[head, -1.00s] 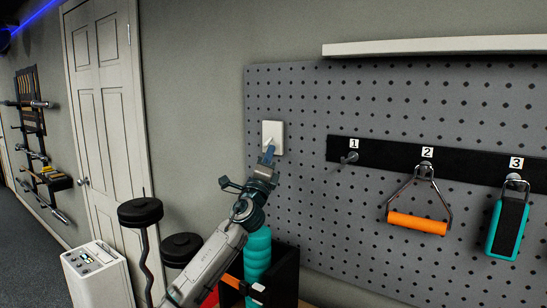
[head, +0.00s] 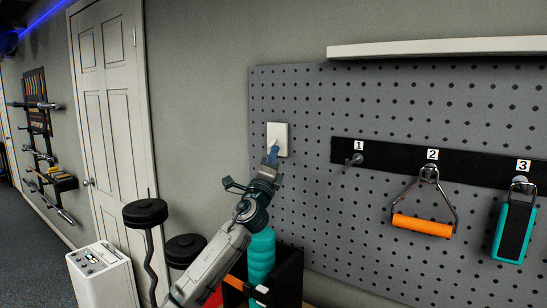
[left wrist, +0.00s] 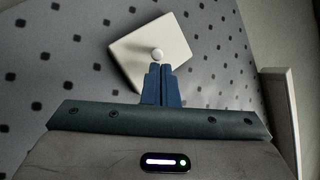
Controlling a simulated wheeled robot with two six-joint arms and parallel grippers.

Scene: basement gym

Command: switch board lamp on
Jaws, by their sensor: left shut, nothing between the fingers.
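A white switch plate (head: 283,139) is fixed to the upper left of the grey pegboard (head: 310,100). My right gripper is not in view.
A pale bar (head: 440,48) runs above the board, with no clear glow. A black rail (head: 390,156) carries an orange handle (head: 422,225) and a teal-and-black item (head: 513,230). A teal roller (head: 261,256) stands in a dark bin (head: 290,275) below my left arm.

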